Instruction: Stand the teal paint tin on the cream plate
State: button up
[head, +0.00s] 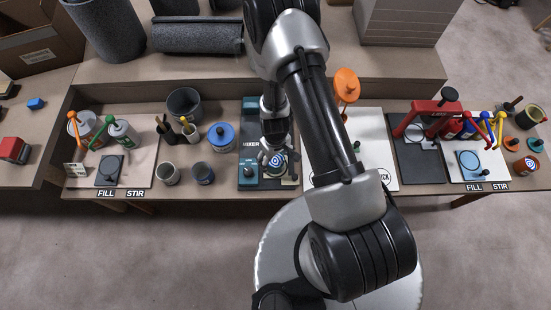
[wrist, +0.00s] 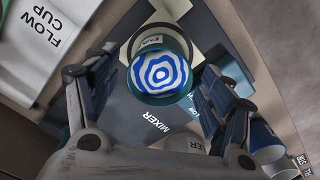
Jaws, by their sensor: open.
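The teal paint tin (wrist: 160,88) stands upright and uncovered at the mixer, with blue and white swirled paint inside. It also shows in the head view, below my gripper (head: 276,153). A cream round plate with a dark rim (wrist: 148,30) shows partly behind the tin in the wrist view. The tin covers much of it, and I cannot tell whether the tin's base rests fully on it. My gripper (wrist: 155,75) is open, with one finger on each side of the tin and visible gaps between.
The dark mixer base (head: 250,145) has a teal knob part at its front. Grey and dark cups (head: 203,173) and a blue-topped container (head: 221,136) stand left. A white flow-cup board (head: 375,130) lies right. A red press (head: 435,108) stands farther right.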

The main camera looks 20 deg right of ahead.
notch_tip(320, 180, up, 10)
jog(key=p, duration=0.7)
notch_tip(320, 180, up, 26)
jog(key=m+t, duration=0.1)
jog(key=t, duration=0.1)
send_over(275, 166)
jog(key=w+a, duration=0.2)
jog(key=w, duration=0.1)
jog(key=s+d+r+m+t, duration=0.2)
jog(key=s+r, duration=1.6)
jog(key=r, duration=0.1)
jog(key=shift+d+r+t, duration=0.15)
jog(key=shift+r+t, duration=0.1)
jog(key=shift+t, duration=0.05)
